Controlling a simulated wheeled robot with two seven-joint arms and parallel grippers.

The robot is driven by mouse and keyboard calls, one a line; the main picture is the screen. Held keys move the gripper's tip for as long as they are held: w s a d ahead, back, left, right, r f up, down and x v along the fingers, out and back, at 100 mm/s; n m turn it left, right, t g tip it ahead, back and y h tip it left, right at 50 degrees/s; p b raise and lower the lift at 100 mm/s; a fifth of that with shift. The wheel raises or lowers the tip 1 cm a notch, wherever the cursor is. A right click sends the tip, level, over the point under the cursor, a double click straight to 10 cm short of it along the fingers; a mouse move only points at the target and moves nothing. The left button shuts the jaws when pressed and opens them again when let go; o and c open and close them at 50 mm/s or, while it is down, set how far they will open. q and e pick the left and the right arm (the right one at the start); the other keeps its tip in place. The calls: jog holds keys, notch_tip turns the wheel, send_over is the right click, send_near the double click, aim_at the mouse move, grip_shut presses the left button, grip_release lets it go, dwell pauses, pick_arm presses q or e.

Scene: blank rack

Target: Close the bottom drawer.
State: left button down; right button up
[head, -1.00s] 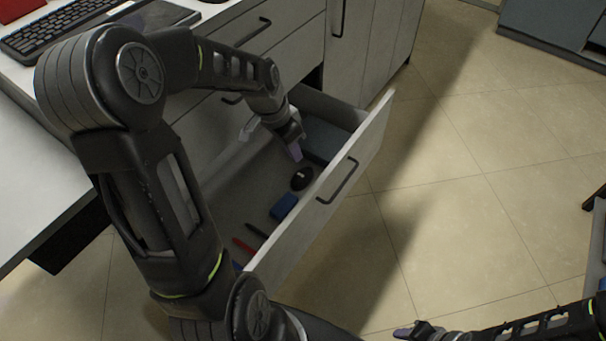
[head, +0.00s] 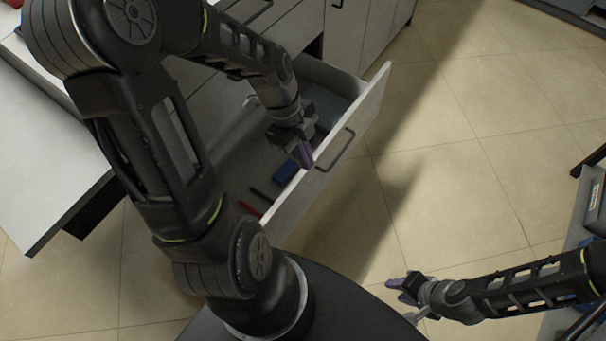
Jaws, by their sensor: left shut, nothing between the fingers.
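The bottom drawer (head: 285,207) stands pulled out from the white cabinet, its front panel facing right with a dark bar handle (head: 335,150). Inside lie a blue item (head: 286,171), a dark pen-like item (head: 262,195) and a red one (head: 249,209). My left gripper (head: 304,153) is shut and empty, at the upper edge of the drawer front near the handle; I cannot tell whether it touches the panel. My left arm hides much of the drawer and cabinet. My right gripper (head: 396,287) is low on the right, over the floor, away from the drawer; its jaw gap is unclear.
A white desk top (head: 45,160) is at the left. The cabinet's other drawers and a door (head: 350,35) are behind the open drawer. Tiled floor (head: 450,150) is clear right of the drawer. Grey furniture (head: 592,205) stands at the right edge.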

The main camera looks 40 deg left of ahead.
aim_at(303, 177)
pick_arm(q)
jog(key=shift+f, duration=0.1)
jog(key=f, duration=0.9)
jog(key=shift+a+f, duration=0.1)
jog(key=shift+a, duration=0.2)
jog(key=shift+a, duration=0.1)
